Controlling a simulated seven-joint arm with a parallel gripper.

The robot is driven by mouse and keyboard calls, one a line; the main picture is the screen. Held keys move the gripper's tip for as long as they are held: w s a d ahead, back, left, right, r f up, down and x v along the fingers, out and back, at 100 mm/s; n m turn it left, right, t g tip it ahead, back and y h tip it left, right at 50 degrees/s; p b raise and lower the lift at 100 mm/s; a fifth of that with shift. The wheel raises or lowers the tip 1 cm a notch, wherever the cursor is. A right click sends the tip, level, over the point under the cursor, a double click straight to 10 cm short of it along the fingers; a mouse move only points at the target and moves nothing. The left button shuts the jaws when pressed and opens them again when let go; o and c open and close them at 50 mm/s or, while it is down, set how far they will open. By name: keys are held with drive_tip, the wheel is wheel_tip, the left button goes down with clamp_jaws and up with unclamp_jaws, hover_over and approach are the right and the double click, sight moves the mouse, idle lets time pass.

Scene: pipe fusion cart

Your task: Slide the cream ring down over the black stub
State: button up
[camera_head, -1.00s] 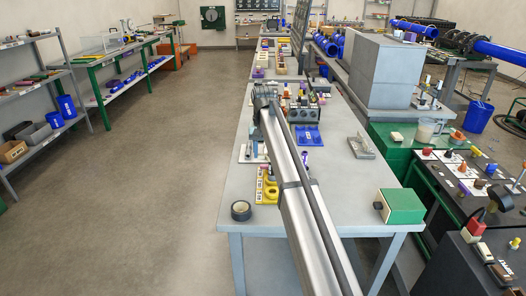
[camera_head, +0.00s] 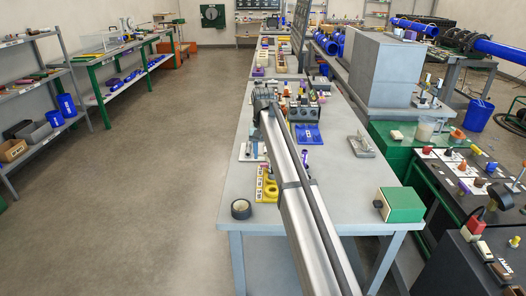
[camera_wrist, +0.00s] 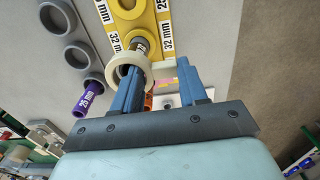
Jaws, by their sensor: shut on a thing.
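In the wrist view the cream ring (camera_wrist: 115,64) is at my gripper (camera_wrist: 163,82), with a cream part between the two blue fingers. The left finger overlaps the ring's opening. The dark stub (camera_wrist: 140,44) shows at the ring's upper edge, by a hole of the yellow block (camera_wrist: 139,9) marked 32 mm. Ring and stub overlap in this view; I cannot tell whether the ring is around the stub or only in front of it. In the head view the yellow block (camera_head: 270,196) shows beside my arm, which hides the ring.
A grey holed plate (camera_wrist: 64,19) and a purple 25 mm piece (camera_wrist: 89,98) lie left of the yellow block in the wrist view. In the head view a black tape roll (camera_head: 241,209), a green box (camera_head: 402,205) and a blue plate (camera_head: 308,138) stand on the grey bench (camera_head: 345,195).

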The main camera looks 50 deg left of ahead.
drive_tip(key=shift+f, duration=0.15)
drive_tip(key=o, duration=1.1)
wheel_tip(320, 180, up, 14)
